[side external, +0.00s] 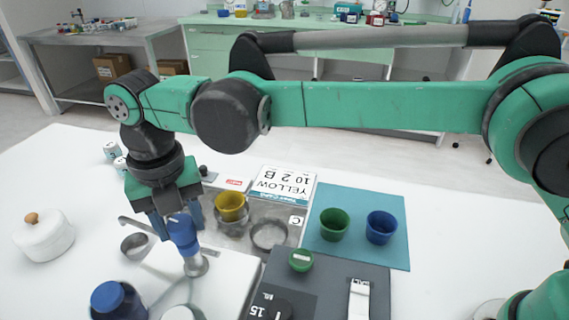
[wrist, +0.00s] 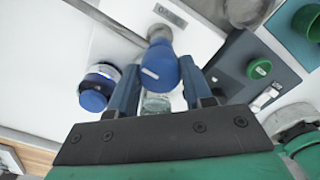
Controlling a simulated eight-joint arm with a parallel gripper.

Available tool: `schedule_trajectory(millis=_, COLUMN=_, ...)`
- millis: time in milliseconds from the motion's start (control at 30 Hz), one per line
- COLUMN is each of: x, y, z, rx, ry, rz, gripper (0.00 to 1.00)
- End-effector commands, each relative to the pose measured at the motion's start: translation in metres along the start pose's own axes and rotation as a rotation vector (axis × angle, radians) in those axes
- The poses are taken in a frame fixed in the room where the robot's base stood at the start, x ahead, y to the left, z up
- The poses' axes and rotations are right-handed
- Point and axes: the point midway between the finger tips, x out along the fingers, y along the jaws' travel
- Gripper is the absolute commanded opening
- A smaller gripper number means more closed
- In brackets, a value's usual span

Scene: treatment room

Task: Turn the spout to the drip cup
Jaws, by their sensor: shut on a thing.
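My gripper (side external: 184,222) is shut on the blue head (side external: 183,236) of a tap that stands on a metal post on a white block. The blue head also shows between my fingers in the wrist view (wrist: 160,68). The thin grey spout (side external: 136,226) reaches left from the head, and it also shows in the wrist view (wrist: 105,20). A small metal cup (side external: 134,244), perhaps the drip cup, sits near the spout's outer part at the block's left edge. Whether the spout's tip is over it is hard to tell. My fingers partly hide the head.
A yellow cup (side external: 231,207) sits in a metal holder right of my gripper, beside an empty ring (side external: 269,235). Green (side external: 334,224) and blue (side external: 381,227) cups stand on a blue mat. A blue-lidded jar (side external: 116,299) stands in front. A white lidded pot (side external: 43,235) is at left.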

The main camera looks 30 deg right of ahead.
Motion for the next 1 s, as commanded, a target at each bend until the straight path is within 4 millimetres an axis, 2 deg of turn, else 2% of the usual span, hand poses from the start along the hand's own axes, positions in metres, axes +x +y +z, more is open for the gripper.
schedule_trajectory(millis=33, x=-0.001, y=0.0, z=0.0, rx=0.0, ry=0.0, rz=0.0, gripper=0.5)
schedule_trajectory(millis=100, x=-0.001, y=0.0, z=0.0, rx=0.0, ry=0.0, rz=0.0, gripper=0.7)
schedule_trajectory(millis=133, x=-0.001, y=0.0, z=0.0, rx=0.001, ry=0.0, rz=0.0, gripper=0.77)
schedule_trajectory(millis=467, x=-0.002, y=0.0, z=0.0, rx=0.001, ry=0.0, rz=0.0, gripper=0.77)
schedule_trajectory(millis=800, x=-0.043, y=0.0, z=0.0, rx=0.001, ry=0.0, rz=0.0, gripper=0.77)
schedule_trajectory(millis=1000, x=-0.056, y=0.0, z=0.0, rx=0.001, ry=0.0, rz=0.0, gripper=0.77)
